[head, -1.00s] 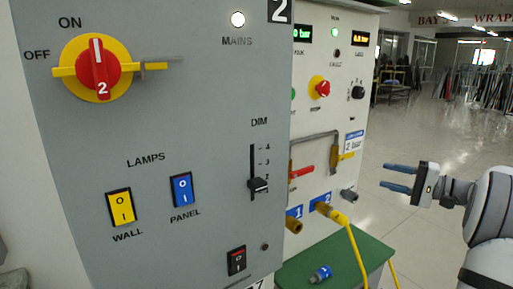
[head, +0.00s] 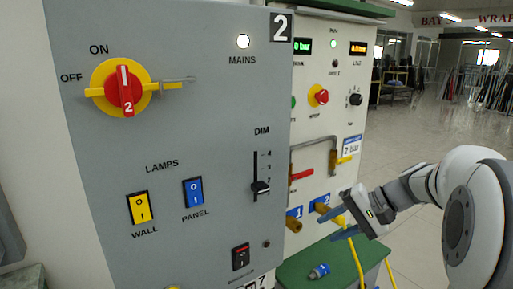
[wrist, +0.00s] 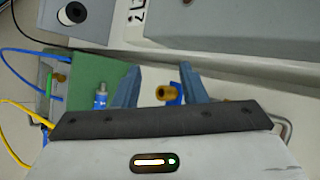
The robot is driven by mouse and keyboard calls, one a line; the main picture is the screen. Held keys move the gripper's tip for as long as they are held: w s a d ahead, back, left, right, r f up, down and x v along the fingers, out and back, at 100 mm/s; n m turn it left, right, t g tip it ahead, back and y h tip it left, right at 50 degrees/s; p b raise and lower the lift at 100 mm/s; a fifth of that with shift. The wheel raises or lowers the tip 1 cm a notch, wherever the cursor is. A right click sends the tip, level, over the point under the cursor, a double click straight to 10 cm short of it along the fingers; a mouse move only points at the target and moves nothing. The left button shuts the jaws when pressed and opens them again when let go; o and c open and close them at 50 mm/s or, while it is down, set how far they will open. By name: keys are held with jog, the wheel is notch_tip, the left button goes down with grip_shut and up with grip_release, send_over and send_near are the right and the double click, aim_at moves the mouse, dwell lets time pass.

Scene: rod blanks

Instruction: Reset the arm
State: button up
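My gripper (head: 333,225) is at the right in the head view, in front of the lower part of the white panel and above the green-topped stand. Its two blue fingers are apart with nothing held between them. The wrist view also shows the fingers (wrist: 161,72) spread open. A brass fitting (wrist: 167,93) appears between them there, beyond the fingers; I cannot tell how far away it is. My arm reaches in from the right edge of the head view.
A grey panel (head: 200,100) with a red rotary switch (head: 122,88) fills the left. The white panel (head: 325,130) carries brass ports and a red button (head: 318,97). A yellow hose (head: 356,260) hangs near the green stand (head: 300,265), where a blue fitting (head: 319,271) lies. Open floor lies right.

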jog(key=s+a+f+n+h+p, duration=0.1)
jog(key=s+h, duration=0.3)
jog(key=s, duration=0.5)
jog(key=s+a+f+n+h+p, duration=0.2)
jog(key=s+f+n+h, duration=0.1)
jog(key=s, duration=0.6)
jog(key=shift+s+f+n+h, duration=0.3)
jog(key=shift+n+h, duration=0.4)
jog(key=shift+h, duration=0.6)
jog(key=shift+a+r, duration=0.1)
jog(key=shift+c, duration=0.2)
